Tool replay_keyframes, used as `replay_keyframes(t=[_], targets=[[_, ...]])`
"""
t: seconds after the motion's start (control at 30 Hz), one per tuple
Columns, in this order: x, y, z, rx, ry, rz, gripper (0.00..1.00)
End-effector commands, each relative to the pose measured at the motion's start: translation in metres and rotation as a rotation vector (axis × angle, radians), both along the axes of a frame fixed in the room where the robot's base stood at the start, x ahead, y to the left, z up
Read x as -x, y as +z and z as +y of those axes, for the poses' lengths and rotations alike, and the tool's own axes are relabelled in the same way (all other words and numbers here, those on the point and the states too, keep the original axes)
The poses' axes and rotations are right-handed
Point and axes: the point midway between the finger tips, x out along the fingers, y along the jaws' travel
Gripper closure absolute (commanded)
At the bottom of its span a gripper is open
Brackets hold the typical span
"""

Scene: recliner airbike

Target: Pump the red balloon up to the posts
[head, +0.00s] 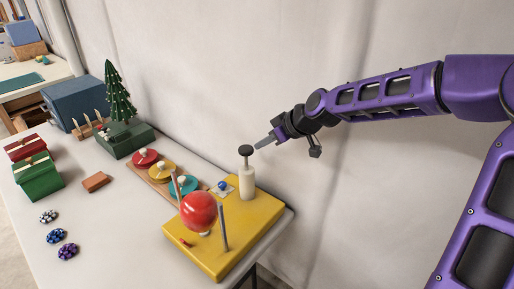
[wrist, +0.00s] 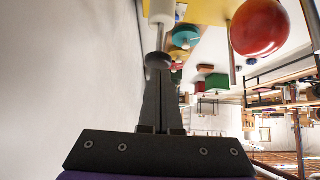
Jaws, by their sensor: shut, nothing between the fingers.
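The round red balloon (head: 198,210) sits low on a yellow base (head: 262,214), between two grey posts (head: 178,187) (head: 223,230). A gap shows between the balloon and the right post; the left post overlaps the balloon's edge, so I cannot tell if they touch. The cream hand pump (head: 247,183) stands upright at the back of the base, its dark knob (head: 246,150) raised on a rod. My gripper (head: 257,146) is shut and empty, its tips just right of the knob. In the wrist view the knob (wrist: 158,60) is just beyond my fingertips (wrist: 158,78).
Coloured discs (head: 160,171) stand on a wooden board left of the base. A small tree (head: 118,92), gift boxes (head: 38,177), a brick (head: 96,181) and rosettes (head: 56,236) lie further left. A pale wall (head: 330,190) rises behind the table.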

Motion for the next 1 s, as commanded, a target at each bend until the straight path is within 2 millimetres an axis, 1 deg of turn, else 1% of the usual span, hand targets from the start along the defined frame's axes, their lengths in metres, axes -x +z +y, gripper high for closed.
replay_keyframes(t=[0.03,0.2,0.4,1.0], targets=[[0.003,0.008,-0.007,0.0,-0.005,-0.001,1.0],[0.014,0.025,-0.02,0.0,-0.004,-0.002,1.0],[0.02,0.035,-0.027,-0.001,-0.001,-0.002,1.0],[0.021,0.036,-0.028,-0.001,-0.001,-0.002,1.0]])
